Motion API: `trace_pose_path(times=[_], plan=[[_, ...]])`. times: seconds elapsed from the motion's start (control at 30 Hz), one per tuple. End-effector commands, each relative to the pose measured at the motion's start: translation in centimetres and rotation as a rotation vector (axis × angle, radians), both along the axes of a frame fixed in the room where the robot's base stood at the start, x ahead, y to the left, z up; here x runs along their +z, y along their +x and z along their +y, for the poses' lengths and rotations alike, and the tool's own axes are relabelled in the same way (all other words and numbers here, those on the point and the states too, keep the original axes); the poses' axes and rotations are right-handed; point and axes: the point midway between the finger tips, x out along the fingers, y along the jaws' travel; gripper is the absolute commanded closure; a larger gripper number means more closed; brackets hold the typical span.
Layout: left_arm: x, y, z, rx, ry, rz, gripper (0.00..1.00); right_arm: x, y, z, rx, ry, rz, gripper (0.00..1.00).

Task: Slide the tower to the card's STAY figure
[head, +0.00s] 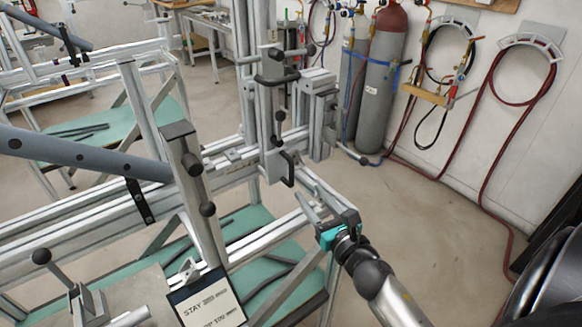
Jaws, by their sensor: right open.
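The tower (268,120) is an upright metal post with black handles and ball knobs, standing on the long aluminium rail (232,160) of the jig. The white card (209,303) hangs at the bottom, tilted. It reads STAY with a figure beside it, and a second line below; the figures are too small to read surely. My right gripper (316,203) has a teal body and open, empty fingers. It appears below and right of the loop handle, apart from it. My left gripper is not in view.
A nearer post (194,190) with a black cap and a blue-grey tube (80,154) stand to the left. A clamp with a black ball knob (41,256) is at the lower left. Gas cylinders (380,85) stand by the wall.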

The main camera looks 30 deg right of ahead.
Motion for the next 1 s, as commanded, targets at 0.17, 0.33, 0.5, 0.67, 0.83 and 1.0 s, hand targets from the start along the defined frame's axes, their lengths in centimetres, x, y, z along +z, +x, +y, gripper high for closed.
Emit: trace_pose_path(times=[0.17, 0.33, 0.5, 0.67, 0.83, 1.0], plan=[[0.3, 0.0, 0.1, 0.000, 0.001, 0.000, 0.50, 0.1, 3.1, -0.4, 0.000, 0.000, -0.001, 0.53], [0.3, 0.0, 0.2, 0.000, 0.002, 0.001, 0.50, 0.1, 5.7, -0.7, -0.001, 0.001, -0.001, 0.53], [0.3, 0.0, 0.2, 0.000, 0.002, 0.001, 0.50, 0.1, 8.2, -1.0, -0.001, 0.001, -0.001, 0.53], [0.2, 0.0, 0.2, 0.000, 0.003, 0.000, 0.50, 0.0, 9.8, -1.2, -0.002, 0.001, 0.000, 0.53], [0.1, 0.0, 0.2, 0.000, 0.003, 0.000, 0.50, 0.0, 10.7, -1.3, -0.001, 0.002, 0.001, 0.53], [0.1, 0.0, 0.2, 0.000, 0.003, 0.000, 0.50, -0.1, 10.9, -1.3, -0.001, 0.002, 0.002, 0.53]])
